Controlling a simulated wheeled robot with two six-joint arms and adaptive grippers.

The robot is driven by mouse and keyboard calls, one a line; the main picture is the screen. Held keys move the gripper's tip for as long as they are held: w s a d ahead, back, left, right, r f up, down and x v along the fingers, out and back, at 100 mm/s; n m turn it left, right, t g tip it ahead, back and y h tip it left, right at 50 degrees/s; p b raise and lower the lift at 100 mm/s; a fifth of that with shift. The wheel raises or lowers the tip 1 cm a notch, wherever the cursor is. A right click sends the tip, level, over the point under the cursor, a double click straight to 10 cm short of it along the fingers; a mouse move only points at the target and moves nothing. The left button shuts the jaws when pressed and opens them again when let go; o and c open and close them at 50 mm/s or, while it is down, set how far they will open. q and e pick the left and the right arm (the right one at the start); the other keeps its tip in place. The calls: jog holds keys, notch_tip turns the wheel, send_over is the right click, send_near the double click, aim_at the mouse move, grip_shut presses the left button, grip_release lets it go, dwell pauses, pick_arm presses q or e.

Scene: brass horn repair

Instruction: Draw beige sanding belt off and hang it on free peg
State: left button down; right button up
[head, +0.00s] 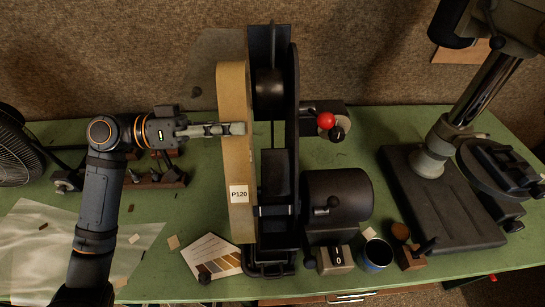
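The beige sanding belt (238,160) is a long loop with a white P120 label, standing on the left side of the black belt grinder (278,175). Much of the dark upper wheel (268,95) shows bare to its right. Whether the belt is fully clear of the wheels I cannot tell. My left gripper (236,129) reaches in from the left, its finger lying across the belt's upper part. The other finger is hidden, so its grip on the belt is unclear. My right gripper is out of view. I make out no hanging peg.
A red-knobbed lever (326,120) and a motor (338,194) are right of the belt. A drill press (440,200) fills the right. A fan (17,150) is at far left; a blue mug (376,254) and sample card (213,259) lie in front. Green bench (365,140) shows bare behind.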

pick_arm(q)
jog(key=a+b, duration=0.2)
jog(key=a, duration=0.2)
jog(key=shift+s, duration=0.1)
dwell(0.5)
